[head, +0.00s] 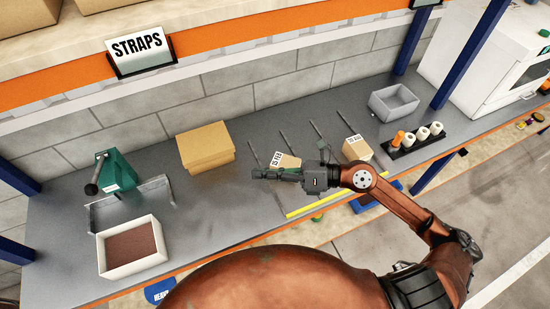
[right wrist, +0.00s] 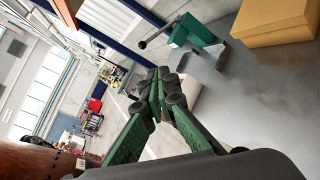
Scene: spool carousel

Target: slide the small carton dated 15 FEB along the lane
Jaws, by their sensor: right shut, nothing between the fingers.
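The small carton (head: 287,161) with a white label that seems to read 15 FEB stands between thin metal rails on the grey bench. A second small carton (head: 357,149) with a label too small to read surely stands in another lane to its right. My right gripper (head: 258,173) is shut and empty, pointing left across the near side of the first carton and hiding its lower front. I cannot tell whether they touch. The right wrist view shows the closed fingers (right wrist: 158,92) with nothing between them; neither small carton shows there. My left gripper is not in view.
A yellow strip (head: 308,211) marks the bench's front edge by the lanes. A large carton (head: 206,148), a green dispenser (head: 118,171) and a white box (head: 131,248) stand left. A grey bin (head: 394,102) and a black spool tray (head: 418,143) stand right.

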